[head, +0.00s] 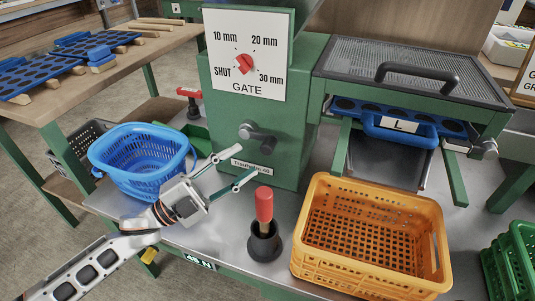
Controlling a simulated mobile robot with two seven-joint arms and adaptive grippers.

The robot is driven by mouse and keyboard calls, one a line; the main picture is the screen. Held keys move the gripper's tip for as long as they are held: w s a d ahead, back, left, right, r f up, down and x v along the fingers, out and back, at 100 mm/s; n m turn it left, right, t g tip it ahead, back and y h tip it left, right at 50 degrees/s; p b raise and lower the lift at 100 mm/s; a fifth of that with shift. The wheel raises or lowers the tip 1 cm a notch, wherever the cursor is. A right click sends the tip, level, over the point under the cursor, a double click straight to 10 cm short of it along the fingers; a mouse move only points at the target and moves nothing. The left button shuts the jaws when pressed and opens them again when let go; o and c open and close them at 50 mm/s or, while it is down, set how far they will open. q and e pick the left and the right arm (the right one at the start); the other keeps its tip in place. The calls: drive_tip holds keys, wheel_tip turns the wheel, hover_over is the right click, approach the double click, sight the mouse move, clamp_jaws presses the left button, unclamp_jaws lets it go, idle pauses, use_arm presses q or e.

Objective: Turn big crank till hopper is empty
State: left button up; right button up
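A dark grey crank-like handle (260,138) sticks out from the front of the green machine (225,105). I cannot tell whether it is the big crank. Above it is a white gate plate marked SHUT, 10, 20 and 30 mm, with a red knob (244,63); its exact setting is unclear. Only the dark lower edge of what may be the hopper (304,12) shows at the top, so its contents are hidden. My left gripper (247,160) is open and empty, its fingertips just below the grey handle, near the label strip. My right gripper is out of view.
A blue basket (140,178) stands left of my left gripper. A red-handled tool in a black cup (264,240) and an orange crate (318,262) stand in front of the machine. A blue tray marked L (400,134) sits under the mesh cover (415,62).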

sight(267, 154)
use_arm(q)
drive_tip(key=shift+m+g+h, duration=0.4)
drive_tip(key=shift+m+g, duration=0.3)
drive_tip(key=shift+m, duration=0.1)
drive_tip(key=x, duration=0.2)
drive_tip(key=b+x, duration=0.1)
drive_tip(key=x, duration=0.2)
drive_tip(key=w+f+x, duration=0.1)
drive_tip(key=x, duration=0.1)
drive_tip(key=shift+w+d+r+b, duration=0.1)
drive_tip(key=shift+d+r+b, duration=0.1)
drive_tip(key=shift+b, duration=0.2)
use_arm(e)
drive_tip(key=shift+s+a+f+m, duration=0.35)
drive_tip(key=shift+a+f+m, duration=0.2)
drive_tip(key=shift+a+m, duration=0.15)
use_arm(q)
clamp_jaws()
